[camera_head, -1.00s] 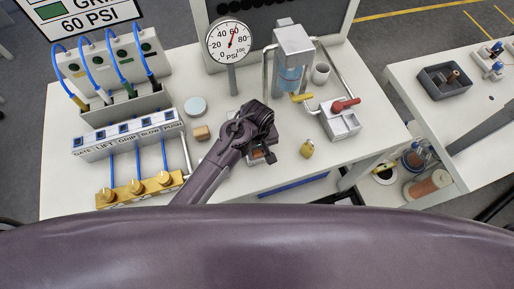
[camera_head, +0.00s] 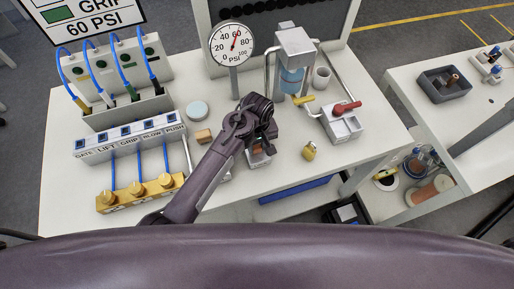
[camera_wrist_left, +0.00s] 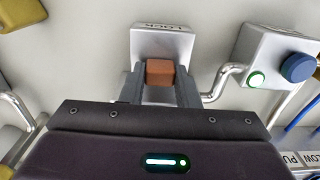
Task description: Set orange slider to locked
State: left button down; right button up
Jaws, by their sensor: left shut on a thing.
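The orange slider (camera_wrist_left: 160,72) is a small orange-brown block on a light grey box (camera_wrist_left: 162,42) marked LOCK, whose lettering is upside down in the left wrist view. My left gripper (camera_wrist_left: 160,80) has one finger on each side of the slider and is shut on it. In the head view, the left gripper (camera_head: 268,135) is over the slider's box (camera_head: 259,161), which it and the arm partly hide. The slider's exact place along its track is hard to tell. My right gripper is not in view.
A row of labelled buttons (camera_head: 130,138) and brass knobs (camera_head: 138,188) stands to the left.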

aim_at(256, 146)
pick_arm(q)
jog(key=c, duration=1.4)
grip_release()
jog(key=shift+w+a, duration=0.1)
jog(key=shift+w, duration=0.05)
jog(key=shift+c, duration=0.2)
jog(key=o, duration=0.4)
jog(key=shift+w, duration=0.1)
jog(key=shift+c, duration=0.2)
jog(key=shift+r, duration=0.15)
notch_tip(256, 146, up, 2)
jog(key=shift+r+p, duration=0.1)
jog(key=shift+p, duration=0.7)
jog(key=shift+r, duration=2.65)
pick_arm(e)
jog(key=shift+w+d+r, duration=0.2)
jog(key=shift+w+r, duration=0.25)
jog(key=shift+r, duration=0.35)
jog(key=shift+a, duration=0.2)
